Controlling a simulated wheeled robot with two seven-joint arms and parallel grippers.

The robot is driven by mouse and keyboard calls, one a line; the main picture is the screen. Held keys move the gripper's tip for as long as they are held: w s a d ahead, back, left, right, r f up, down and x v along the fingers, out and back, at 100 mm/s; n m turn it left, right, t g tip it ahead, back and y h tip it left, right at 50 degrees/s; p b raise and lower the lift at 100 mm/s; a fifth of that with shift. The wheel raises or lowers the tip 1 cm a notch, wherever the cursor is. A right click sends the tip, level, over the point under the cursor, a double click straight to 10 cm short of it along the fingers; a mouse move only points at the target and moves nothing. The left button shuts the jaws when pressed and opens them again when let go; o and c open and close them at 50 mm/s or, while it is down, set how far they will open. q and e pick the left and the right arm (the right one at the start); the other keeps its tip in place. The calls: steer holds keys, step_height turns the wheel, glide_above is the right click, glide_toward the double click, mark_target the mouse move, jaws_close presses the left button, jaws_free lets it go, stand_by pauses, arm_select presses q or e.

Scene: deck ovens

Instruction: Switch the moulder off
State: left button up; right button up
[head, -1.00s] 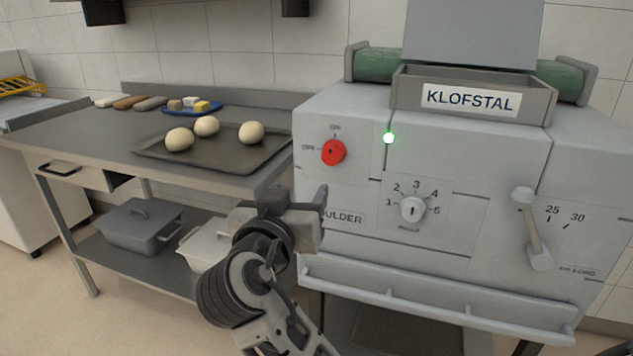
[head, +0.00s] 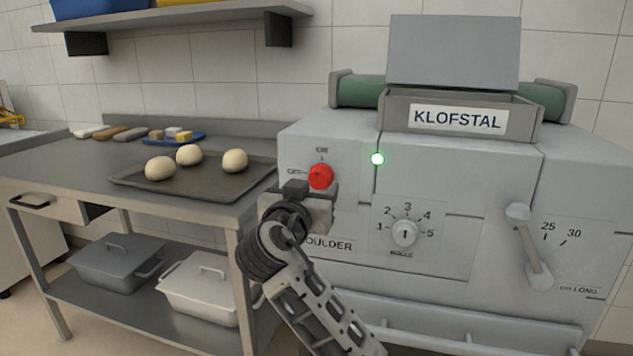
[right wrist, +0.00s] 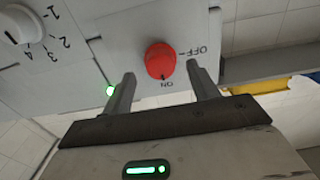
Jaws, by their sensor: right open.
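The moulder (head: 460,180) is the grey machine marked KLOFSTAL. Its red knob (head: 321,176) sits on the front panel between OFF at the left and ON above. In the right wrist view the red knob (right wrist: 160,60) has a small dark mark on the side toward ON. The green lamp (head: 377,159) is lit. My right gripper (head: 312,190) is at the panel just below the knob. In the right wrist view my right gripper (right wrist: 160,73) is open, with a fingertip on either side of the knob and nothing held. My left gripper is not in view.
A numbered dial (head: 404,233) and a lever (head: 528,245) are further right on the panel. At the left, a steel table (head: 75,165) carries a dark tray (head: 225,188) with dough balls. Lidded bins stand on its lower shelf.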

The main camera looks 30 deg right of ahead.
mark_target(317, 182)
steer(key=shift+x, duration=1.65)
steer(key=c, duration=1)
